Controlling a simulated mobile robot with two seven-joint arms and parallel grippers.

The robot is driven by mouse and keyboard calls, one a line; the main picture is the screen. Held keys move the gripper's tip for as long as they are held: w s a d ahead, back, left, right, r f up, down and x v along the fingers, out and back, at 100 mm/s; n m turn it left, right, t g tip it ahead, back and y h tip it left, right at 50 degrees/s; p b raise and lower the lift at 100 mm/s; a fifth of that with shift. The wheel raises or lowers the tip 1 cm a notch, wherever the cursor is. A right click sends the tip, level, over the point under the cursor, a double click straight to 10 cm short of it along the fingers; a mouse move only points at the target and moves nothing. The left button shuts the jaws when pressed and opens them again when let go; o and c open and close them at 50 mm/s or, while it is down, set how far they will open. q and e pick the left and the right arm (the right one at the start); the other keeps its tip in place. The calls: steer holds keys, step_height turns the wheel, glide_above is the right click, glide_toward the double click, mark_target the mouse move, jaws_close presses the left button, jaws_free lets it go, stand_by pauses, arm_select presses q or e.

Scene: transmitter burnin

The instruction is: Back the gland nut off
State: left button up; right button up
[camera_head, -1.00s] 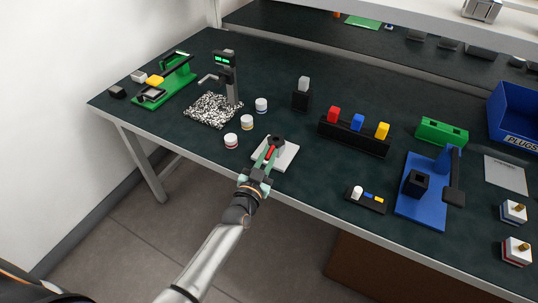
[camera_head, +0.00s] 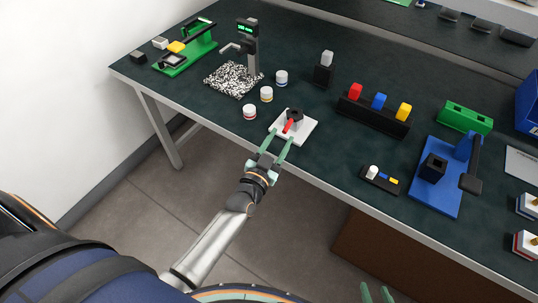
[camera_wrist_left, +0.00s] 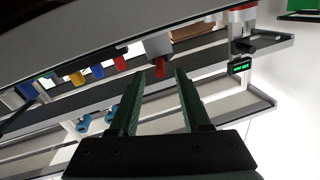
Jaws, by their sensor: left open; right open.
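A white plate (camera_head: 305,133) lies near the table's front edge. On it stands a dark round fitting (camera_head: 295,114) with a red part (camera_head: 288,126) sticking out toward my left arm. The views do not make clear which part is the gland nut. My left gripper (camera_head: 277,142) is open and empty, just short of the plate on the near side, its fingers pointing at the red part. In the left wrist view the red part (camera_wrist_left: 160,68) shows beyond and between the open fingertips (camera_wrist_left: 160,76). My right gripper (camera_head: 378,290) shows only its fingertips at the bottom edge, apart and empty.
White jars (camera_head: 250,112) stand left of the plate. A black rack (camera_head: 373,116) with red, blue and yellow blocks and a small black tray (camera_head: 380,181) stand to the right. A blue fixture (camera_head: 436,190) is further right. The table front edge runs close below the plate.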

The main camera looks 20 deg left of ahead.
arm_select(q)
steer(key=s, duration=0.7)
steer(key=shift+s, duration=0.35)
steer(key=shift+a, duration=0.1)
